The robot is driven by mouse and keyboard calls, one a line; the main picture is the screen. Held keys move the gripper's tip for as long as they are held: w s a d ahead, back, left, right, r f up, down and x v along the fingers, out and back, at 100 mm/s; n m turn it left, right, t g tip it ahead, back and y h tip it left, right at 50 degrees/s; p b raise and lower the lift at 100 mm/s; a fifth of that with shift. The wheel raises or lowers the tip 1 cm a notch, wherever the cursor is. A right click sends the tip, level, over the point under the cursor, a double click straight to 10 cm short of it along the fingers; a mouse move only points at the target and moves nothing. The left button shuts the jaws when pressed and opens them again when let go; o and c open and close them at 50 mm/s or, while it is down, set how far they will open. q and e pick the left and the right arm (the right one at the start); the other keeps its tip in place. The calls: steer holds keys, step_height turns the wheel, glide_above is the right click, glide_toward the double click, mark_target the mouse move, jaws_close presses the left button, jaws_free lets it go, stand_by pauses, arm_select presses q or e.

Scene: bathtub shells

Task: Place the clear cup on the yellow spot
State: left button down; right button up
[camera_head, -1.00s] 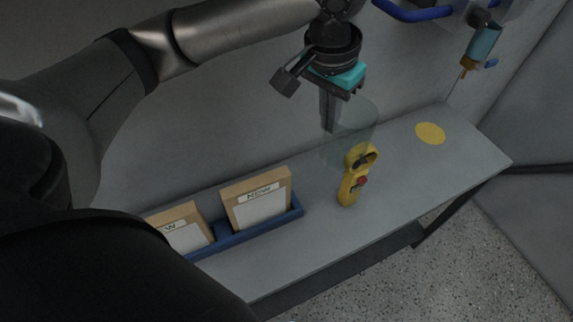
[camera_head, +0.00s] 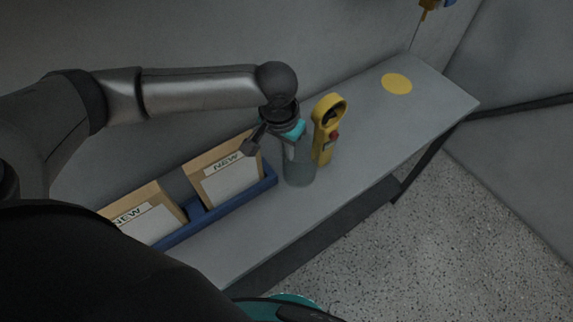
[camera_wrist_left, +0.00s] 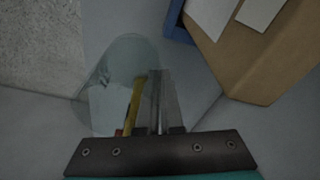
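The clear cup (camera_head: 300,171) is see-through and looks about upright over the table, left of the yellow handheld device in the head view. My left gripper (camera_head: 292,153) is shut on the cup's wall; its fingers (camera_wrist_left: 157,100) lie close together against the cup (camera_wrist_left: 110,85) in the left wrist view. I cannot tell whether the cup's base touches the table. The yellow spot (camera_head: 397,84) is a flat, bare disc near the table's far right end. My right gripper is not in view.
The yellow device (camera_head: 327,128) with a red button stands between the cup and the spot. A blue rack (camera_head: 231,203) with cardboard boxes labelled NEW (camera_head: 225,178) is left of the cup. The grey table (camera_head: 365,135) is clear around the spot. A wall runs behind.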

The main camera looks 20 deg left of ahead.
mark_target(300, 162)
arm_select(q)
steer(key=shift+f+b, duration=0.55)
steer(key=shift+f, duration=2.25)
steer(key=shift+f, duration=0.1)
steer(key=c, duration=1.1)
jaws_free()
